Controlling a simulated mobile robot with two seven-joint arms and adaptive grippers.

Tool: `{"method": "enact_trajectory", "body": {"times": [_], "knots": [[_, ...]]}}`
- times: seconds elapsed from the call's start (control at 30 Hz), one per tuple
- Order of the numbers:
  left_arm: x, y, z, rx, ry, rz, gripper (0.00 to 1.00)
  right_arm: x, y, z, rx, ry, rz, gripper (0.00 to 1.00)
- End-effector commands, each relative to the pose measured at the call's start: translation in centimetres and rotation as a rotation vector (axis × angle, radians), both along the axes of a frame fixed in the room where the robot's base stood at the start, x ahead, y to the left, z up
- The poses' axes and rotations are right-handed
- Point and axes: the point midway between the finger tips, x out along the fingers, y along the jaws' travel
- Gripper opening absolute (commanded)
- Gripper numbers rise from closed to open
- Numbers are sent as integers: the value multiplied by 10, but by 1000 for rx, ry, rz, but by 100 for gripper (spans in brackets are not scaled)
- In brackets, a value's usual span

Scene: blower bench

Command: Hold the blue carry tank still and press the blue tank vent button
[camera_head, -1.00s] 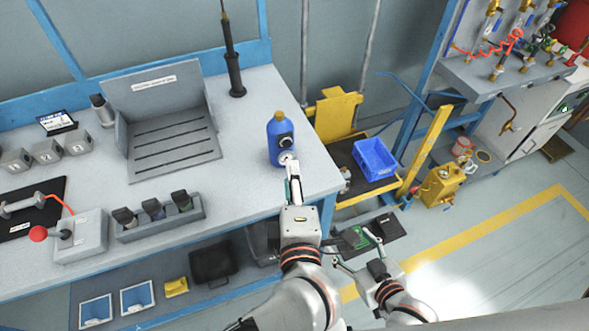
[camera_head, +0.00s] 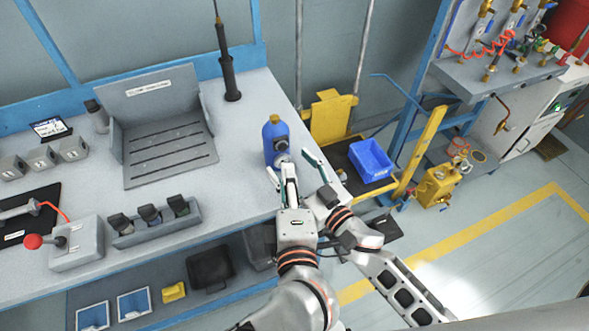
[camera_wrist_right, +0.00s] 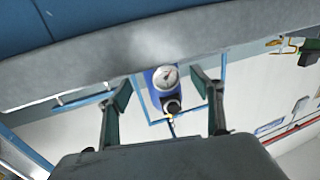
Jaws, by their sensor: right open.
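The blue carry tank (camera_head: 273,131) stands upright near the right end of the bench, with a dark round fitting (camera_head: 281,144) on its side. In the right wrist view the tank (camera_wrist_right: 150,85) shows a white-faced gauge (camera_wrist_right: 166,77) and a dark round knob (camera_wrist_right: 173,106); I cannot tell which part is the vent button. My left gripper (camera_head: 282,177) looks open, just in front of the tank's lower part; contact is unclear. My right gripper (camera_head: 314,171) is open and empty, right of the left one. Its fingers (camera_wrist_right: 160,95) frame the tank from a distance.
A grey slotted fixture (camera_head: 168,145) stands left of the tank, and a holder with several dark-topped items (camera_head: 155,222) nearer the front. Beyond the bench's right edge are a yellow cart with a blue bin (camera_head: 371,160) and a yellow can (camera_head: 437,185).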

Motion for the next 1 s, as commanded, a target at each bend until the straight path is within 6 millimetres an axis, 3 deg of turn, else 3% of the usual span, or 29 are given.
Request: {"method": "enact_trajectory", "body": {"times": [0.4,0.83,1.0], "knots": [[0,0,0,0,0,0,28,48,29,1,0,0,0,65],[0,0,0,0,0,0,28,55,34,0,-1,1,0,65],[0,0,0,0,0,0,28,55,34,0,-1,1,0,21]]}}
